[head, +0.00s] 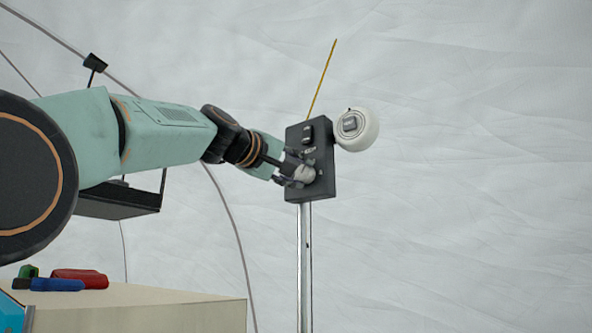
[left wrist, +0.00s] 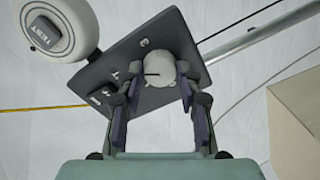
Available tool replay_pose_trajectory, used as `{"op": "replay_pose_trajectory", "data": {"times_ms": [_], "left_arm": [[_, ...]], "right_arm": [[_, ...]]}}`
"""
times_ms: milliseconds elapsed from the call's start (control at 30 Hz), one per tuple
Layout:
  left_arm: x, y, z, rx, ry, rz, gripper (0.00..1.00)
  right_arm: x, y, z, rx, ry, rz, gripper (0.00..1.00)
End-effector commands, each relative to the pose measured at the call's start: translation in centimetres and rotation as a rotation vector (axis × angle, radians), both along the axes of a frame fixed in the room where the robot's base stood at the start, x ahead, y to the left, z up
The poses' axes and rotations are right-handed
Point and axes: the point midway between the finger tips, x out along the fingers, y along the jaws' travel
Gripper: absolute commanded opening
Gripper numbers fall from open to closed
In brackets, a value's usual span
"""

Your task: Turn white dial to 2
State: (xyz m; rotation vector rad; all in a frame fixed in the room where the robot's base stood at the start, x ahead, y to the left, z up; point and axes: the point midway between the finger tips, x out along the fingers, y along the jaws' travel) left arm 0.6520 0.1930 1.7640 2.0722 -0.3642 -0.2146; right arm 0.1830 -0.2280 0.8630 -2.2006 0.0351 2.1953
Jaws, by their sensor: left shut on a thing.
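The white dial (left wrist: 160,70) sits on a dark control box (left wrist: 130,50), with a dark pointer line on its face and pale marks on the box around it. In the head view the dial (head: 305,173) is on the lower part of the box (head: 322,150), partly covered by my fingers. My left gripper (head: 290,172) reaches the box from the left. In the left wrist view its two fingers (left wrist: 159,82) are on either side of the dial, shut on it. My right gripper is not in view.
The box is on a thin metal pole (head: 304,260). A pale table (head: 170,305) at lower left holds a red item (head: 80,278) and a blue item (head: 57,285).

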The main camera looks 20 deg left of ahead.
Motion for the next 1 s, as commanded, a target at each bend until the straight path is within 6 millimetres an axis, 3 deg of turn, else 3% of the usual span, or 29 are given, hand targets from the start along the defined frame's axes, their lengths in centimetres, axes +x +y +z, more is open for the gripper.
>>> {"op": "replay_pose_trajectory", "data": {"times_ms": [33, 233, 267, 500, 1000], "left_arm": [[-0.21, 0.21, 0.72, -0.005, -0.017, 0.006, 0.04], [-0.26, 0.22, 0.82, -0.007, -0.018, 0.006, 0.04], [-0.26, 0.22, 0.83, -0.007, -0.018, 0.006, 0.38], [-0.18, 0.12, 0.55, -0.005, -0.012, 0.004, 0.59], [-0.09, 0.06, 0.28, -0.011, -0.002, 0.002, 0.60]], "right_arm": [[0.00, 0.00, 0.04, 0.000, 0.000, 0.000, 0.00], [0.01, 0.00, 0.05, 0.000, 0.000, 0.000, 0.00], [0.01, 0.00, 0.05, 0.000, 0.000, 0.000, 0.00], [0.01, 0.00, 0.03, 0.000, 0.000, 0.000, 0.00], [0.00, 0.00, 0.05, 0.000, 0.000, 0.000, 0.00]]}}
